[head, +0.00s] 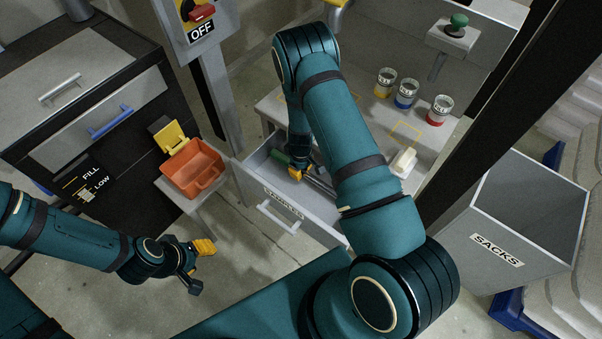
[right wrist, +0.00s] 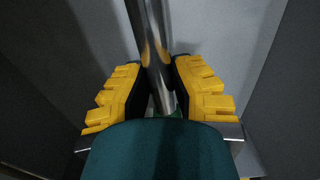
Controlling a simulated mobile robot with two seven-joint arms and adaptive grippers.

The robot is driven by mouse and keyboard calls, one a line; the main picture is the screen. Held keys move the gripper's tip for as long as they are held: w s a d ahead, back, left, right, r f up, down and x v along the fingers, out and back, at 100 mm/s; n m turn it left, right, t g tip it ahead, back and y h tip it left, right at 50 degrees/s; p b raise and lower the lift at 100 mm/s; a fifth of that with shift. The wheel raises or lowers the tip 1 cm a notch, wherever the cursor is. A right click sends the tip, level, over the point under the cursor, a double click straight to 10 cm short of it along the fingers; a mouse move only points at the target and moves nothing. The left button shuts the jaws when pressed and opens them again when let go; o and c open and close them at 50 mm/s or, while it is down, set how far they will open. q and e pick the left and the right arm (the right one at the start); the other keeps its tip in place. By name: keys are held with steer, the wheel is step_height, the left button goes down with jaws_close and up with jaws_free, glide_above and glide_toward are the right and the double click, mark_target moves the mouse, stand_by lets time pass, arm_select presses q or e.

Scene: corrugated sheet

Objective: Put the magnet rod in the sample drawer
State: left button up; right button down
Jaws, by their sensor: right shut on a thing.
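The sample drawer, labelled SAMPLES (head: 283,204), is pulled open below the work table in the head view. My right gripper (head: 296,173) is over or inside it, shut on the magnet rod (head: 321,186). The rod's shiny metal shaft (right wrist: 151,45) runs between the yellow fingers in the right wrist view. A green part, seemingly its handle (head: 280,157), shows left of the gripper. My right arm hides part of the drawer, and I cannot tell whether the rod touches its floor. My left gripper (head: 199,267) is open and empty, low at the left.
An open orange box (head: 192,168) with a yellow lid stands left of the drawer. Several labelled cans (head: 406,94) and a white object (head: 403,163) are on the table (head: 440,150). A grey SACKS bin (head: 520,220) stands at right. A dark cabinet (head: 85,100) is at left.

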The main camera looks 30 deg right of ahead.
step_height(320, 180, down, 2)
steer(key=shift+f, duration=0.1)
steer(key=shift+f+b, duration=0.1)
steer(key=shift+b, duration=0.2)
steer(key=c, duration=1.2)
jaws_free()
steer(key=shift+r, duration=0.2)
step_height(320, 180, up, 12)
steer(key=p, duration=0.3)
